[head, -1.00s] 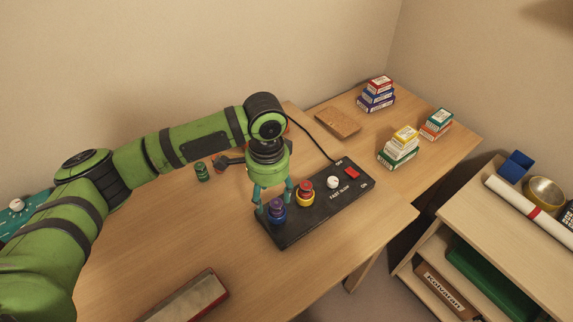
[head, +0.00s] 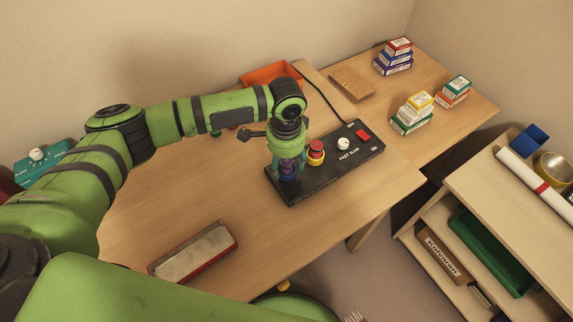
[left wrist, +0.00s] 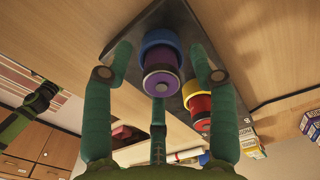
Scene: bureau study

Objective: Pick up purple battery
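The purple battery (head: 288,168) stands in a blue ring on the black board (head: 334,166), at its near left end. It also shows in the left wrist view (left wrist: 161,84), centred between my fingers with the blue ring (left wrist: 160,45) beyond it. My left gripper (head: 287,174) points down over it, its teal fingers on either side. In the left wrist view, gaps show between the fingers (left wrist: 160,58) and the battery, so the gripper is open around it.
A red battery (head: 316,147) in a yellow ring stands close to the right of my gripper. The board also has a white knob (head: 343,144) and a red switch (head: 363,134). Stacked small boxes (head: 412,113) stand at the right. A grey-topped case (head: 194,252) lies near the front edge.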

